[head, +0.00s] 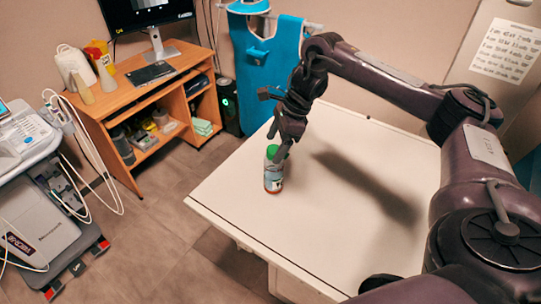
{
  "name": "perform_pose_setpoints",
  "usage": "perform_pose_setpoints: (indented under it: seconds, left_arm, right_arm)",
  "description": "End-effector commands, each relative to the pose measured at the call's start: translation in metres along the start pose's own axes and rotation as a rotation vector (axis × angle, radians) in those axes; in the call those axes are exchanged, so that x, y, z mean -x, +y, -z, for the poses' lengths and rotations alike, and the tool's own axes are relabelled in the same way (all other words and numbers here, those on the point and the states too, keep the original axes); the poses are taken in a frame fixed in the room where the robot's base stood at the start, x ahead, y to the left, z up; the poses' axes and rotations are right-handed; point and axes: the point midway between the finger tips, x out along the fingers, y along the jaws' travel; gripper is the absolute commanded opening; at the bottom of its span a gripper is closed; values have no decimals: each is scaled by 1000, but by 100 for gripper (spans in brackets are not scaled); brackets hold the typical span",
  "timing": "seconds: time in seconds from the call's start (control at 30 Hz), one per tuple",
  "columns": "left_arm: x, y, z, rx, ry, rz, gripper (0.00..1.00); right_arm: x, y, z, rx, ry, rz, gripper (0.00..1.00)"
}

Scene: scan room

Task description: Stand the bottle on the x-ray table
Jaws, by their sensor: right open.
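The bottle (272,175) has a green cap and stands upright on the white-topped x-ray table (240,217), near its left edge. My right gripper (277,147) is at the bottle's cap, with its fingers pointing down. The fingers partly overlap the upper part of the bottle, and I cannot tell whether they touch it. The right gripper is open. My left gripper is not in view.
A wooden desk (150,88) with a monitor (148,12) and shelves stands at the back left. A medical machine (30,150) on a cart is at the far left. A blue apron (262,70) hangs behind the table. The table's right part is clear.

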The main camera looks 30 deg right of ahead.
Motion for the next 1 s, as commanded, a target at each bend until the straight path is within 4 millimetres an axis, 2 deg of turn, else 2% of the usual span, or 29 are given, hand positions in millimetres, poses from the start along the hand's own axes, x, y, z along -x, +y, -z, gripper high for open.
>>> perform_pose_setpoints:
  seconds: [0.03,0.1,0.2,0.33,0.5,1.0]
  left_arm:
    - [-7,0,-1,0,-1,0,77]
    - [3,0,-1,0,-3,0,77]
    - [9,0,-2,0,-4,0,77]
    - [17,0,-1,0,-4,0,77]
    - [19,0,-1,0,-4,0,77]
    - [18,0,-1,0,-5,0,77]
  right_arm:
    - [10,-1,1,1,-2,5,73]
    - [32,-1,-2,1,0,5,73]
    - [51,-1,-1,0,0,5,73]
    - [65,0,-2,1,1,2,73]
    - [71,0,0,0,0,-1,73]
    - [71,0,0,0,0,-1,73]
